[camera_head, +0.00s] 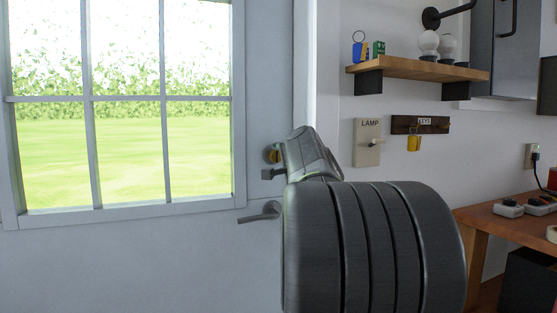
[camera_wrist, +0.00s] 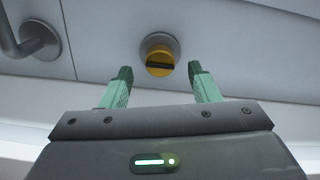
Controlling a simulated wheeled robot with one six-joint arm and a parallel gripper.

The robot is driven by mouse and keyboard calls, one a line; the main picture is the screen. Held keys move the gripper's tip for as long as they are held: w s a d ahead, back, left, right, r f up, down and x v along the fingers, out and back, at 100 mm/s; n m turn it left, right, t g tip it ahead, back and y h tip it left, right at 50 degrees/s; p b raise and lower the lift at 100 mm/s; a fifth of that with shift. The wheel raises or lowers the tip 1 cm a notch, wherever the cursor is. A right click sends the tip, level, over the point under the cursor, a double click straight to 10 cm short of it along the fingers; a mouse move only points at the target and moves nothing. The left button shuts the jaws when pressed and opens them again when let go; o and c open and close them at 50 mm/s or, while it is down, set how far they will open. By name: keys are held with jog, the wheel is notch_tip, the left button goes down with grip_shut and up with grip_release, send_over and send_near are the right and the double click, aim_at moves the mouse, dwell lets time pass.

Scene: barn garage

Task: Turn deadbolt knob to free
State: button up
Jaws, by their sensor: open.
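The deadbolt knob (camera_wrist: 160,62) is a yellow disc with a dark bar across it, set in a grey round plate on the pale door. In the wrist view the bar lies nearly level across the picture. My gripper (camera_wrist: 160,78) is open, with its green fingertips to either side of the knob's lower part and apart from it. In the head view the deadbolt knob (camera_head: 274,155) shows only as a small yellowish edge, mostly hidden behind my arm, and the fingers are hard to make out beside it.
A lever door handle (camera_head: 262,212) sits below the deadbolt; it also shows in the wrist view (camera_wrist: 35,38) at upper left. A window fills the door's upper part. A lamp switch (camera_head: 367,143), key rack (camera_head: 420,125), shelf (camera_head: 420,68) and workbench (camera_head: 500,222) stand right.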

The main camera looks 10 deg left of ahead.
aim_at(277, 157)
jog(key=v, duration=1)
jog(key=shift+s+d, duration=0.25)
jog(key=shift+s, duration=0.1)
jog(key=shift+w, duration=0.1)
jog(key=x, duration=1.3)
jog(key=shift+w+a, duration=0.25)
